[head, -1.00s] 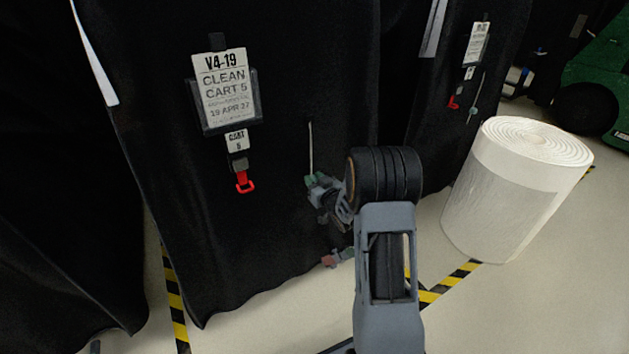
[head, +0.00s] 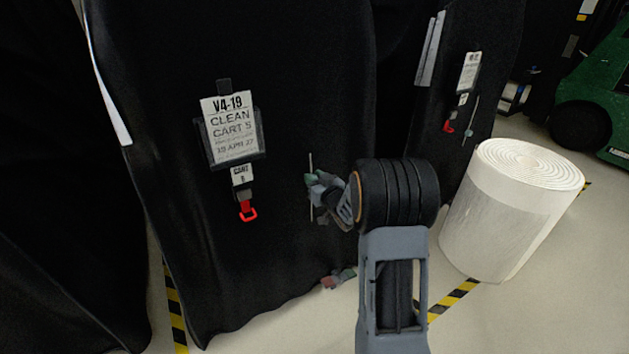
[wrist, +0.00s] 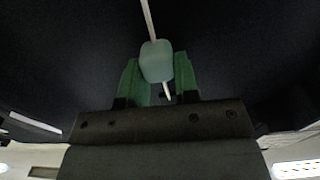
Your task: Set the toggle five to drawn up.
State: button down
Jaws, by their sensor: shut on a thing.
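Toggle five is a small teal block (wrist: 157,61) on a thin pale cord, in front of the black cover (head: 290,90) of cart 5. In the wrist view it sits between the two green fingers of my gripper (wrist: 158,80), which are shut on it. The cord runs up from the toggle, and a short tail shows below it. In the head view my gripper (head: 318,186) is at the cord, right of the cart's tag, and largely hides the toggle. The cord shows above and below the gripper.
A white roll (head: 505,215) stands on the floor at right. Another covered cart with a tag (head: 468,72) is behind. A green vehicle (head: 607,85) is at far right.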

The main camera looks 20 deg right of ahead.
jog(key=c, duration=0.8)
grip_release()
jog(key=shift+c, duration=0.2)
jog(key=shift+s, duration=0.1)
jog(key=s+d+p, duration=0.1)
jog(key=s+p, duration=0.1)
jog(key=s, duration=1.1)
jog(key=shift+s+d, duration=0.25)
notch_tip(320, 180, up, 11)
jog(key=a+g+h+p, duration=0.2)
jog(key=g+h+p, duration=0.15)
jog(key=p, duration=0.65)
jog(key=s+a+r+g+p, duration=0.5)
jog(key=s+a+r+p, duration=0.1)
jog(key=s+r+p, duration=0.2)
jog(key=s+a+r+m+g+y+p, duration=0.1)
jog(key=s+a+r+g+p, duration=0.4)
jog(key=s+r+p, duration=0.3)
notch_tip(320, 180, up, 3)
jog(key=shift+s+a+r+g+p, duration=0.1)
jog(key=shift+s+a+g+p, duration=0.25)
jog(key=shift+a, duration=0.2)
